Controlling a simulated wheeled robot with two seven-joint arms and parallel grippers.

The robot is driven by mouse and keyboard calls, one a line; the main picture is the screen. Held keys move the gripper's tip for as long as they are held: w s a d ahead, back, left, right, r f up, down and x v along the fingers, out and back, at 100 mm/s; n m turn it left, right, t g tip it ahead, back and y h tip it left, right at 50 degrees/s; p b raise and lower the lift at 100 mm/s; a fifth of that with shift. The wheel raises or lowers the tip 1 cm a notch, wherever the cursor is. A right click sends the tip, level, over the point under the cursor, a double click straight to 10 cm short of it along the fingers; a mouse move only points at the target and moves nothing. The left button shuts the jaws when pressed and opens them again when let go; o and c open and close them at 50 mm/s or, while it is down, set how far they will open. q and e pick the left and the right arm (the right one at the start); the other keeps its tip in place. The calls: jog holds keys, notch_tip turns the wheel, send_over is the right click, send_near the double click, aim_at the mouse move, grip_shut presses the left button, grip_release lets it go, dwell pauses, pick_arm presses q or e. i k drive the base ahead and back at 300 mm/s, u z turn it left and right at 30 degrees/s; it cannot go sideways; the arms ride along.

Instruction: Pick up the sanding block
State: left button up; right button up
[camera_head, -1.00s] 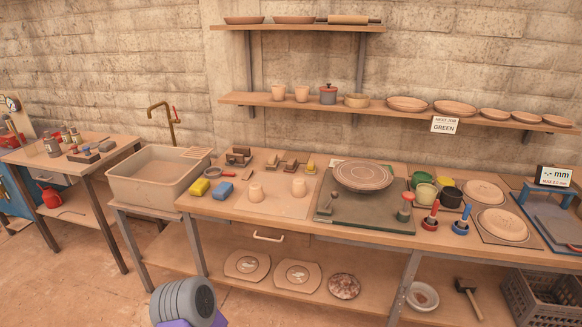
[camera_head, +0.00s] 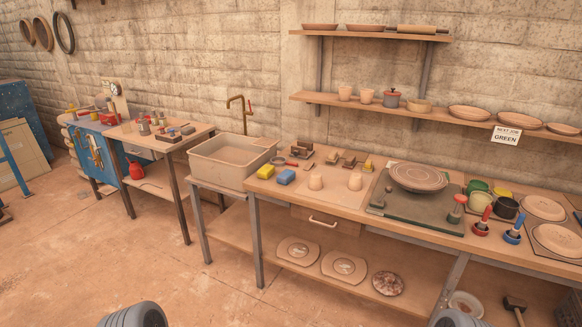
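I cannot tell for sure which object is the sanding block. Small dark blocks (camera_head: 174,136) lie on the small wooden side table (camera_head: 150,149) left of the sink, and they are too small to identify. Brown block-shaped pieces (camera_head: 302,149) also stand at the back left of the long workbench. A yellow sponge-like block (camera_head: 266,172) and a blue one (camera_head: 287,177) lie at that bench's left end. Neither gripper is in view. Only grey rounded parts of my own arms show at the bottom edge.
A sink (camera_head: 232,160) with a brass tap stands between side table and workbench (camera_head: 330,212). A blue tool cabinet (camera_head: 92,152) is beyond the side table. A turntable (camera_head: 418,177) and several pots and plates fill the bench's right. The floor (camera_head: 100,245) at front left is clear.

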aim_at(350, 162)
jog(key=u, duration=1)
jog(key=i, duration=1.9)
jog(key=z, duration=0.7)
